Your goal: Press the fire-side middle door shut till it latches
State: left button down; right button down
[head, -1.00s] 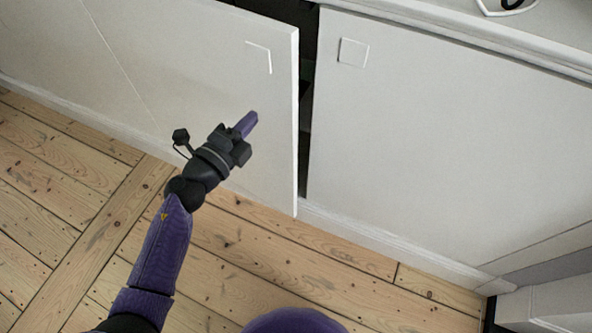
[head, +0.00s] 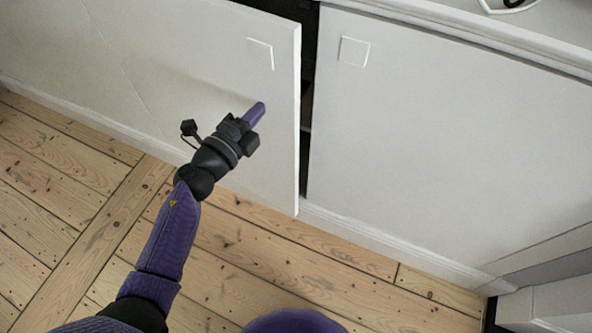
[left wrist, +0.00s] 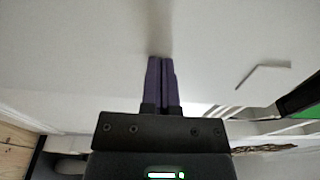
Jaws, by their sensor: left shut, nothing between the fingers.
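A white cabinet door (head: 205,60) with a square pull stands ajar left of centre in the head view. Its right edge stands out from the front, with a dark gap beside it. The door also fills much of the left wrist view (left wrist: 80,60). My left gripper (head: 258,113) is shut and empty, its purple fingers pointing at the door's face below the pull. In the left wrist view the fingertips (left wrist: 161,62) are at or very close to the door; I cannot tell whether they touch. The latch is hidden. My right gripper is not in view.
A white door (head: 440,140) with a square pull lies flush to the right of the gap. A white worktop (head: 540,30) runs above it. Bare floorboards (head: 240,270) lie clear in front. A pale block (head: 550,305) stands at the lower right.

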pick_arm(q)
jog(key=shift+w+d, duration=0.25)
jog(key=shift+w, duration=0.25)
jog(key=shift+w+d+b, duration=0.3)
jog(key=shift+w+d, duration=0.05)
jog(key=shift+w, duration=0.3)
jog(key=shift+b+x, duration=0.35)
jog(key=shift+x, duration=0.75)
jog(key=shift+b+x, duration=0.3)
jog(key=shift+x, duration=0.5)
jog(key=p+v, duration=0.4)
jog(key=v, duration=0.9)
